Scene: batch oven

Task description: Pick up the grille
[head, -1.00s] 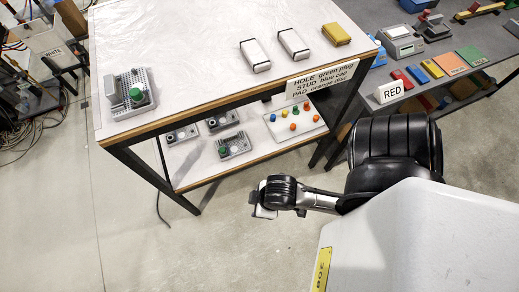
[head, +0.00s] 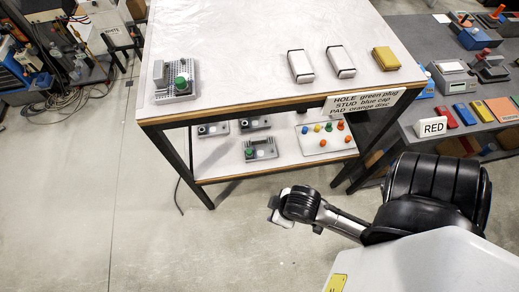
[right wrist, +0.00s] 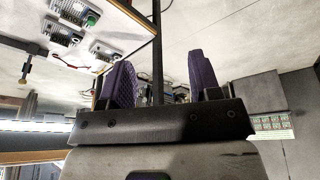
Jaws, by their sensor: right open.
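No separate grille can be made out for certain. A grey part with a finely gridded surface (head: 188,92) and a green knob lies at the left of the white table top in the head view. My right gripper (head: 279,207) is in front of the table, over the floor, well apart from that part. In the right wrist view its two dark fingers (right wrist: 163,82) are spread with nothing between them. My left gripper is not in view.
The white table (head: 245,85) carries two white-and-black blocks (head: 301,66) and a yellow block (head: 386,59). Its lower shelf holds grey parts (head: 262,148) and a board of coloured pieces (head: 312,150). A grey bench with a RED sign (head: 431,126) stands right. Floor in front is clear.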

